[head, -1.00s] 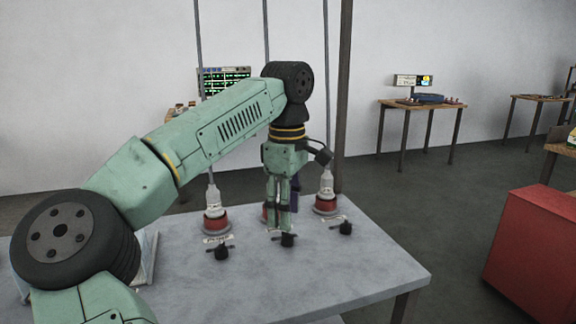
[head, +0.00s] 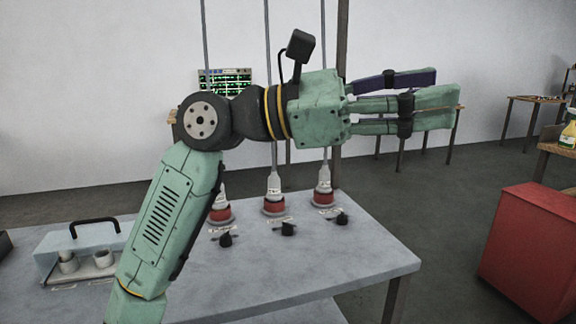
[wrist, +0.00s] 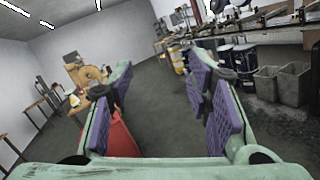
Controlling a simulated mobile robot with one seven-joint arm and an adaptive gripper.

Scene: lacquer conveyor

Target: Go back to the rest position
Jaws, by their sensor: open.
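My gripper (head: 428,98) is raised above the grey table (head: 340,262) and points right, level, in the head view. In the wrist view my gripper (wrist: 165,110) has its purple-padded fingers wide apart, with nothing between them. Three red-based fittings, the left one (head: 220,211), the middle one (head: 274,205) and the right one (head: 323,196), stand in a row on the table. Three black knobs, the left one (head: 225,240), the middle one (head: 288,229) and the right one (head: 341,218), sit in front of them. My gripper is clear of them all.
A white case with a black handle (head: 95,222) stands at the table's left, partly behind my arm. A red cabinet (head: 530,250) stands at the right. The wrist view shows dark barrels (wrist: 243,62) and grey bins (wrist: 290,85) at the right, with open floor (wrist: 165,85) ahead.

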